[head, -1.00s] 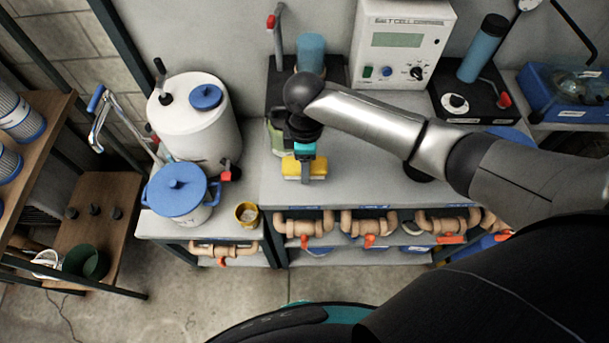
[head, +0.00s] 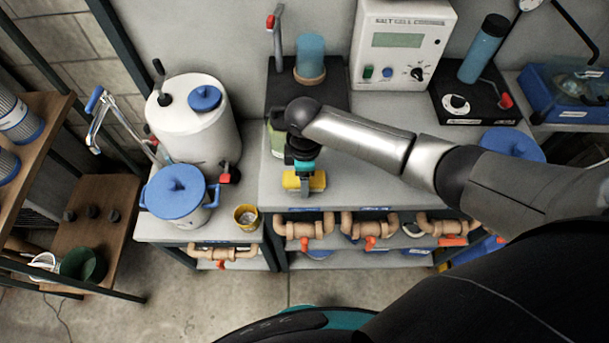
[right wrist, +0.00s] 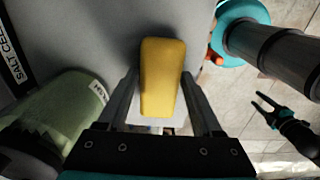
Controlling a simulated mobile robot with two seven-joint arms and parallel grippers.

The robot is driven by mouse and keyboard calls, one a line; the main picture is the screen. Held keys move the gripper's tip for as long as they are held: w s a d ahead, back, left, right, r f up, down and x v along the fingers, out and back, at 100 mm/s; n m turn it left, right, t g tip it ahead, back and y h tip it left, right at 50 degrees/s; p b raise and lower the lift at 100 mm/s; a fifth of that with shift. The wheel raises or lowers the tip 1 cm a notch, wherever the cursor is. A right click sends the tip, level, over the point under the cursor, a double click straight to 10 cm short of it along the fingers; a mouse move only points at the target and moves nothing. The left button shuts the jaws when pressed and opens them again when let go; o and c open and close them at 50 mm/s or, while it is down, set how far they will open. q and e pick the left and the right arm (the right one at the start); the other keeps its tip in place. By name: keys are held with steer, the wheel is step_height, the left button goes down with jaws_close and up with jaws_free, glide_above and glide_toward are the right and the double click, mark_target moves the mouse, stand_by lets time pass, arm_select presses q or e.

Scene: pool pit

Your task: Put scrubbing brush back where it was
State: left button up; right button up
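The scrubbing brush shows as a yellow block (head: 291,182) near the front edge of the grey bench. It is held in my right gripper (head: 304,182), which reaches down from above. In the right wrist view the yellow block (right wrist: 162,75) lies between the two dark fingers (right wrist: 161,72), one on each long side. The gripper looks shut on it. Its bristles are mostly hidden, and I cannot tell whether it touches the bench. My left gripper (right wrist: 270,108) shows only in the right wrist view, over the floor, with its fingers apart and empty.
A green translucent container (head: 278,138) stands close beside my right gripper. A black stand (head: 330,100) with a blue-topped cylinder is behind. A white tank (head: 190,130), blue-lidded pot (head: 178,200) and yellow cup (head: 246,216) are left. Pipe fittings (head: 368,226) sit below the bench top.

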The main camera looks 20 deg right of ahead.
steer(key=shift+o, duration=1.3)
steer(key=shift+r, duration=0.1)
step_height(320, 180, up, 12)
steer(key=p, duration=0.2)
